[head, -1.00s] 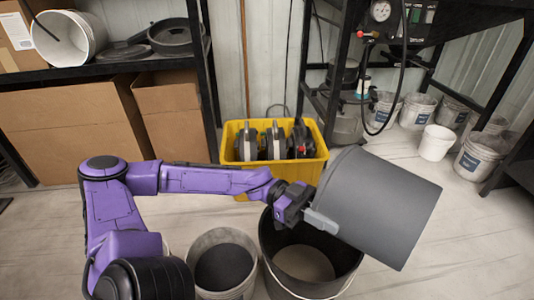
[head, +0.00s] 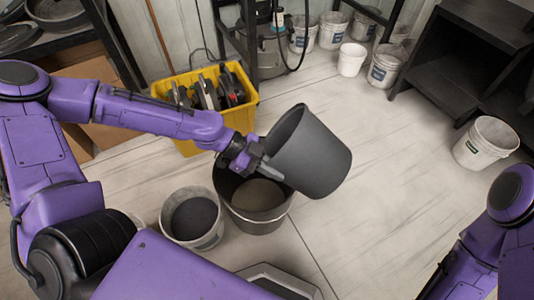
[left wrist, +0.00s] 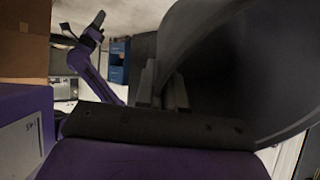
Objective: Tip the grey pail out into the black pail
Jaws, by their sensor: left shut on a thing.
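The grey pail (head: 312,155) hangs tilted in the air, above and to the right of the black pail (head: 233,210). Its mouth faces left and its base points right. A dark strip of its inside shows, but any contents are hidden. My left gripper (head: 254,162) is shut on its wall near the rim. The left wrist view shows the fingers (left wrist: 163,90) at the wall of the grey pail (left wrist: 225,65). The black pail stands upright on the floor with grey-brown grains inside. My right gripper (left wrist: 97,22) appears small in the left wrist view, its jaws unclear.
A pail of dark grains (head: 194,218) stands left of the black pail. Behind is a yellow crate (head: 205,105) holding machine parts. White pails (head: 486,143) stand by a black shelf (head: 455,75).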

